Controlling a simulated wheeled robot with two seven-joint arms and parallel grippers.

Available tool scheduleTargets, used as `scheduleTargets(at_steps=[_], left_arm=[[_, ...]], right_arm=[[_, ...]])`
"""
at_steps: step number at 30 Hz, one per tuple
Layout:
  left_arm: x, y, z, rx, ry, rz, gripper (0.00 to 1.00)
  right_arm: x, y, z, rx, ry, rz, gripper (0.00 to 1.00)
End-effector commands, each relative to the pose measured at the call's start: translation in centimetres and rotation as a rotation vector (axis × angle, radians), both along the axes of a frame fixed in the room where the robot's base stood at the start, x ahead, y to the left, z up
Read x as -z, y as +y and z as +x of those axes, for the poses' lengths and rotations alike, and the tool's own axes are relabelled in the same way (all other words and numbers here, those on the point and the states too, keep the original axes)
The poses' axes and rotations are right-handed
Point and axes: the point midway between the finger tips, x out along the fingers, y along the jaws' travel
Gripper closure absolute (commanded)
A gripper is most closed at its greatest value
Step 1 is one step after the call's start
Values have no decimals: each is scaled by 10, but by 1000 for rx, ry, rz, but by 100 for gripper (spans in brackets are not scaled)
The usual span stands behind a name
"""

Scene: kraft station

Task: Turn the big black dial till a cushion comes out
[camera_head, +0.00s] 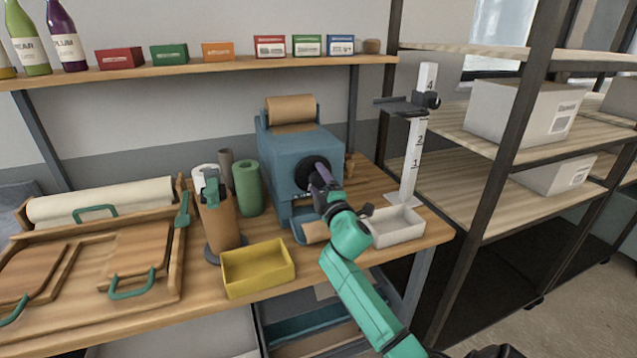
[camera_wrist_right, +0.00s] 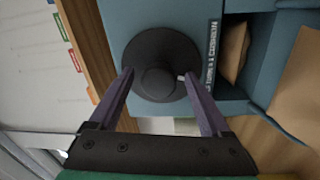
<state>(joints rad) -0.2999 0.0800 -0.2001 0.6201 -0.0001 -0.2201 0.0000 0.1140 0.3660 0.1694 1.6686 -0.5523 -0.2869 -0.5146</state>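The big black dial (camera_head: 309,172) is on the front of the blue machine (camera_head: 285,155), which has a brown paper roll (camera_head: 291,109) on top. In the right wrist view the dial (camera_wrist_right: 162,50) is a round disc with a raised hub. My right gripper (camera_head: 324,190) is at the dial; in its wrist view the two fingers (camera_wrist_right: 158,76) are spread on either side of the hub, with gaps showing. I cannot tell whether either finger touches it. Brown paper (camera_wrist_right: 236,50) shows in the machine's opening, and a brown piece (camera_head: 315,232) lies at its foot. My left gripper is out of view.
A white bin (camera_head: 397,228) stands right of the machine, near a numbered white post (camera_head: 413,150). A yellow tray (camera_head: 258,268), a brown holder (camera_head: 219,224) and a green cylinder (camera_head: 248,188) stand left. A shelf (camera_head: 200,66) with small boxes runs above.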

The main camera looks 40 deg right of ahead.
Motion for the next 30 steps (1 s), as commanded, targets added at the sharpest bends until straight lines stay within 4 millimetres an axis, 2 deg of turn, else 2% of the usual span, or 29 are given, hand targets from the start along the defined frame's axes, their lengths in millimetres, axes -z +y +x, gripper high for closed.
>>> scheduleTargets(at_steps=[6, 10, 14, 18, 22, 25, 30], left_arm=[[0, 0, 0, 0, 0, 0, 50], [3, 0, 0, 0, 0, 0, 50], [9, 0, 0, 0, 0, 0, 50], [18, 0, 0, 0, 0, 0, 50], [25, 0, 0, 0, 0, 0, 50], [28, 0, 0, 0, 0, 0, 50], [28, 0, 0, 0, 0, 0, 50]], right_arm=[[0, 1, -2, -1, 0, -1, 18], [3, 6, -15, -2, 0, -1, 18], [8, 16, -43, -2, 3, 0, 18], [12, 31, -83, -1, 3, 0, 18], [15, 42, -115, 0, 4, 1, 18], [15, 47, -130, 0, 3, 1, 18], [12, 50, -137, 0, 0, -1, 18]])
